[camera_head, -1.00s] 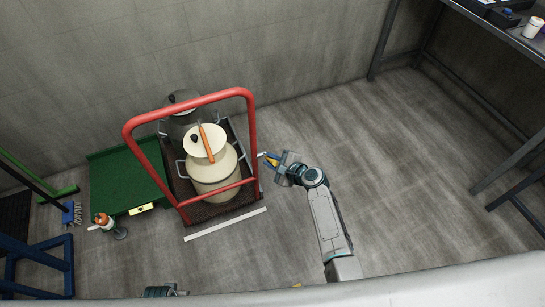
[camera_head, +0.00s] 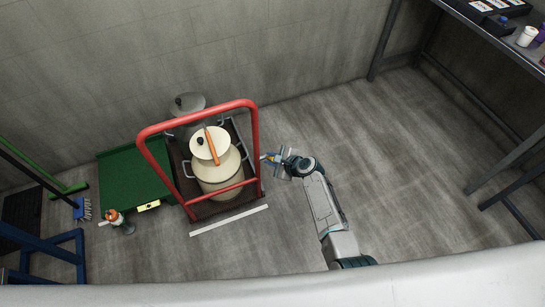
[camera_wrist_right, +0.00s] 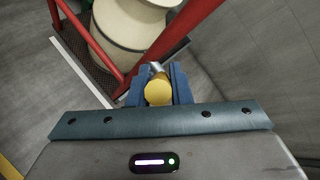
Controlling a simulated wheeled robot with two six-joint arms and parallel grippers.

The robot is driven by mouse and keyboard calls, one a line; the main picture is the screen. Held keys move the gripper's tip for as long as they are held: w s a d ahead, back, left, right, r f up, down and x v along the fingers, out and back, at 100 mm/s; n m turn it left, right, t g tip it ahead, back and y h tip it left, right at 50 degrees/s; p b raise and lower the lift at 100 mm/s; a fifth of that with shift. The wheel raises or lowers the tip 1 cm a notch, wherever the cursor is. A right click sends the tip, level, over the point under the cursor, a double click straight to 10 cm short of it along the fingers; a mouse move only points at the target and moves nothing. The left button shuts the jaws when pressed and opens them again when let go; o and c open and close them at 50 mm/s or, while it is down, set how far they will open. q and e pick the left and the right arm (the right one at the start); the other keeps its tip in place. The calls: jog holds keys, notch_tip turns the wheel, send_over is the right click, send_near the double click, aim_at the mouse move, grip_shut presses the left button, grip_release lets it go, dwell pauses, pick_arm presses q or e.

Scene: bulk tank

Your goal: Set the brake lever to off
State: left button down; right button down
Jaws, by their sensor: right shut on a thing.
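The brake lever (camera_wrist_right: 158,92) shows in the right wrist view as a round yellow knob on a short grey shaft, beside the red frame of the trolley (camera_head: 254,140). My right gripper (camera_wrist_right: 157,88) has its blue fingers on either side of the yellow knob and is shut on it. In the head view my right gripper (camera_head: 276,157) is at the right side of the trolley, low by its deck. The lever is small there and mostly hidden by the fingers. My left gripper does not show.
A green platform (camera_head: 128,178), a spray bottle (camera_head: 115,218) and a blue brush (camera_head: 82,209) are at left. A white line (camera_head: 228,221) lies in front. The floor at right is clear.

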jog(key=shift+w+r, duration=0.1)
jog(key=shift+r, duration=0.05)
dwell(0.5)
jog(key=c, duration=1.3)
grip_release()
jog(key=shift+p+v, duration=0.8)
jog(key=shift+v, duration=4.7)
